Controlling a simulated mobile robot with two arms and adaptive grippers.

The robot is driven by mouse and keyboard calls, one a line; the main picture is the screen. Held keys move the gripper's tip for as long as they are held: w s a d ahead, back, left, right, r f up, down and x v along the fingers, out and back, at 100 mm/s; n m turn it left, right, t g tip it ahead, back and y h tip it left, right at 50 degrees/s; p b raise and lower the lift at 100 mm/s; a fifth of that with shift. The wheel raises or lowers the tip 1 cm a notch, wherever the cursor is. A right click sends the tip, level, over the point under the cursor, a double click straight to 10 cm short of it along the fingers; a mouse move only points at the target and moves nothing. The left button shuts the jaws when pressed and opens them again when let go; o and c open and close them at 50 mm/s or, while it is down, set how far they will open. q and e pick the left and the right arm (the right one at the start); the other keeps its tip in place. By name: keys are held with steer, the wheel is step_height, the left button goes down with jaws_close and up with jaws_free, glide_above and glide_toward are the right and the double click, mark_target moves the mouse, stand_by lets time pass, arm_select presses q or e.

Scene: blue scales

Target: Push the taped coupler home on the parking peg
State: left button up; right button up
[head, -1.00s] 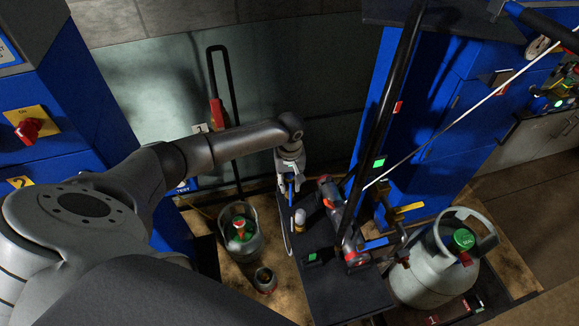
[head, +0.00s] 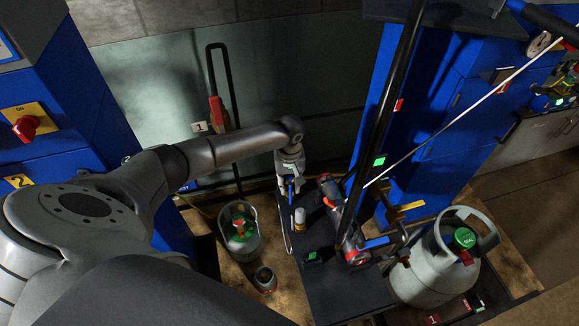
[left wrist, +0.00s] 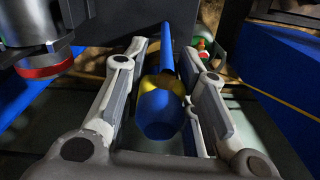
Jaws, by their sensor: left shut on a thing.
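The coupler (left wrist: 158,112) is a blue cylinder with a yellow tape band, seen end-on in the left wrist view. My left gripper (left wrist: 165,95) is shut on it, one finger on each side. A blue hose or rod (left wrist: 167,45) runs on beyond the tape. In the head view my left gripper (head: 290,180) points down at the dark bench's left edge, with a bit of blue showing at its fingers. I cannot make out the parking peg, or how far the coupler sits on it. My right gripper is not in view.
A small gas cylinder (head: 240,236) stands left of the dark bench (head: 335,290). A small bottle (head: 300,219) and a grey-and-red device (head: 333,192) are close to the right of my gripper. A large grey cylinder (head: 420,276) stands at right. A black pole (head: 385,110) crosses the view.

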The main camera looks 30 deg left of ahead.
arm_select(q)
steer(key=shift+f+b, duration=0.5)
steer(key=shift+f, duration=0.7)
steer(key=o, duration=1.1)
step_height(320, 180, up, 12)
steer(key=shift+r, duration=0.1)
